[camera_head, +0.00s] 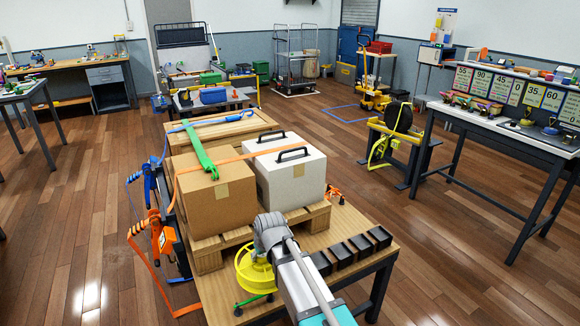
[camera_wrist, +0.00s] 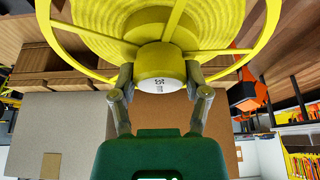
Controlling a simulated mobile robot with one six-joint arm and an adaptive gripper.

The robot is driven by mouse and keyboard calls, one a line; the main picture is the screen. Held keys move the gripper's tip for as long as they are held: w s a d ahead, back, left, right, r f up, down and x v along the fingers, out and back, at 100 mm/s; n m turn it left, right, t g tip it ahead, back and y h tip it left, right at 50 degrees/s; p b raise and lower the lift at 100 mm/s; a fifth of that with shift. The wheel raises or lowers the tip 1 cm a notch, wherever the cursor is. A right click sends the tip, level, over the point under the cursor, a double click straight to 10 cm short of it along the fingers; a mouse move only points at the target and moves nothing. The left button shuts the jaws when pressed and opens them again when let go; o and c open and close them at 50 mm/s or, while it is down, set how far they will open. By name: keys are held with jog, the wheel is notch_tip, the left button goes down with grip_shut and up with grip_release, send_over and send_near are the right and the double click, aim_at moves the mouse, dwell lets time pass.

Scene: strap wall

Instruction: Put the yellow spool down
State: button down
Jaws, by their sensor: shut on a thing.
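The yellow spool (camera_head: 254,272) is at the near part of the wooden table, beside the pallet's front edge. In the wrist view the spool (camera_wrist: 145,20) fills the top, with its spokes, rim and a hub (camera_wrist: 165,70) with a printed pale end face. My gripper (camera_wrist: 161,82) is shut on this hub, one finger on each side. In the head view my arm hides part of the spool and its fingers are not clear. I cannot tell whether the spool touches the table.
A brown box (camera_head: 213,206) and white box (camera_head: 290,178) stand on the pallet (camera_head: 208,257), under green and orange straps. Several black bins (camera_head: 358,246) line the table right of my arm. An orange ratchet (camera_head: 162,238) hangs at the left. Some bare tabletop (camera_head: 215,292) lies left of the spool.

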notch_tip(320, 180, up, 16)
jog(key=p, duration=1.5)
jog(key=shift+p, duration=0.4)
